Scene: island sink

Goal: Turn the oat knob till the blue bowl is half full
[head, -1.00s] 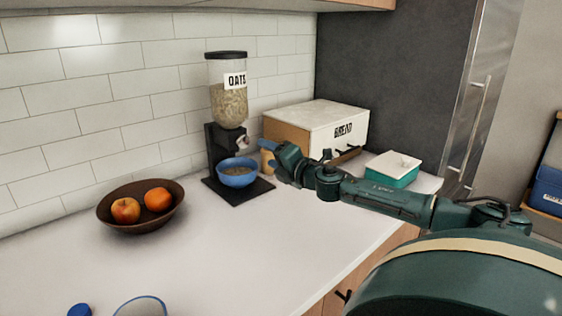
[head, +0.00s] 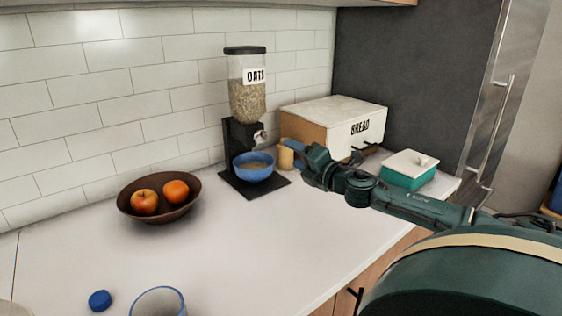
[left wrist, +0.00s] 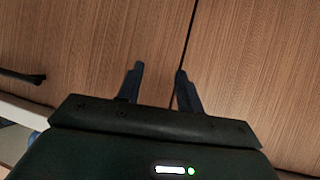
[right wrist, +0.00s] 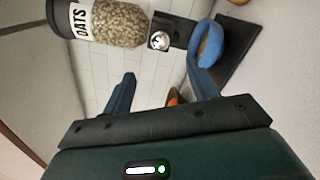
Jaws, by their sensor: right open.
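The oat dispenser (head: 247,100), a clear canister labelled OATS on a black stand, stands by the tiled wall. Its silvery oat knob (head: 260,137) is on the front and also shows in the right wrist view (right wrist: 159,41). The blue bowl (head: 254,175) sits under the outlet on the black base, with some oats in it; it also shows in the right wrist view (right wrist: 207,53). My right gripper (head: 286,144) is open and empty, just right of the knob and apart from it. My left gripper (left wrist: 159,70) is open and empty before wooden cabinet fronts.
A brown fruit bowl (head: 180,213) is at left. A blue cap (head: 100,300) and a clear blue-rimmed vessel (head: 158,303) lie nearer. The middle counter is clear.

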